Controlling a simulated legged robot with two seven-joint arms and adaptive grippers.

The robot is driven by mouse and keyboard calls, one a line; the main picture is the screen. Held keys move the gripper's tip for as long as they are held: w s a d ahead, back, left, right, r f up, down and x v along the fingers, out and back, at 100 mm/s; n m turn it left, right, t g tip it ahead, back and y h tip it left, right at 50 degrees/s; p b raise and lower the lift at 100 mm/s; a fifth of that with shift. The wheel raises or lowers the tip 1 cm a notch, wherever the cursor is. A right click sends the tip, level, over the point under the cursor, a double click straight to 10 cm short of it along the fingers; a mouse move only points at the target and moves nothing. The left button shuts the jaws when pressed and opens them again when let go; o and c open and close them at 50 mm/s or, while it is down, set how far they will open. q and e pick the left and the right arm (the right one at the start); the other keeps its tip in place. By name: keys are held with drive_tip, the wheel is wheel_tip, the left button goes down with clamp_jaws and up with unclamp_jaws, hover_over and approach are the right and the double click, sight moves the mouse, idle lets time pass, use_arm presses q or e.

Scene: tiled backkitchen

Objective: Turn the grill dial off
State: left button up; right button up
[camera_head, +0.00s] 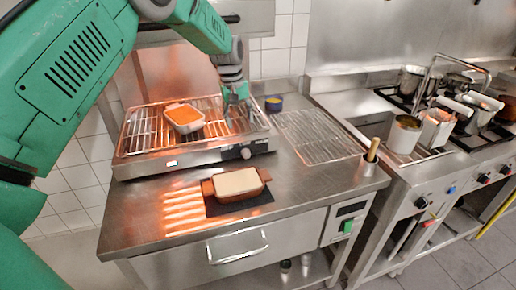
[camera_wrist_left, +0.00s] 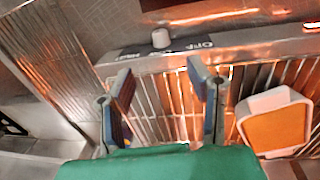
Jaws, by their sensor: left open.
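The grill (camera_head: 190,157) stands on the metal counter, its rack lit orange. Its dial (camera_head: 246,153) is a small pale knob on a dark patch at the right of the front panel. In the left wrist view the dial (camera_wrist_left: 160,38) shows upside down between two label texts, one reading OFF. My left gripper (camera_head: 238,98) is over the right part of the rack, behind the dial. In the left wrist view its open fingers (camera_wrist_left: 160,78) are empty and point towards the dial, apart from it. My right gripper is not seen.
A white dish with orange food (camera_head: 184,118) sits on the rack, left of my gripper. A brown dish (camera_head: 238,186) stands on the counter in front. A wire rack (camera_head: 318,136) lies to the right. Pots (camera_head: 404,134) stand on the stove further right.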

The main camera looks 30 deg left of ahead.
use_arm(q)
hover_over(246, 152)
drive_tip(key=a, duration=0.1)
drive_tip(key=f, duration=0.5)
drive_tip(key=shift+s+a, duration=0.1)
drive_tip(key=shift+s, duration=0.15)
drive_tip(key=f, duration=0.2)
drive_tip(key=d+f+p, duration=0.1)
drive_tip(key=f, duration=0.4)
drive_tip(key=shift+w+d+f, duration=0.2)
drive_tip(key=shift+w+f, duration=0.05)
drive_tip(key=shift+w, duration=0.05)
drive_tip(key=shift+w+f+p, duration=0.1)
drive_tip(key=shift+f+p, duration=0.2)
drive_tip(key=shift+f, duration=0.3)
drive_tip(key=shift+a+f, duration=0.2)
drive_tip(key=shift+a, duration=0.05)
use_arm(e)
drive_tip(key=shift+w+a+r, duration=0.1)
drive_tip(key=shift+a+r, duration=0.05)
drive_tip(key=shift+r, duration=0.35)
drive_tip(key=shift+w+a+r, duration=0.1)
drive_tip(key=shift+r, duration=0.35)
use_arm(q)
drive_tip(key=shift+d, duration=0.1)
clamp_jaws()
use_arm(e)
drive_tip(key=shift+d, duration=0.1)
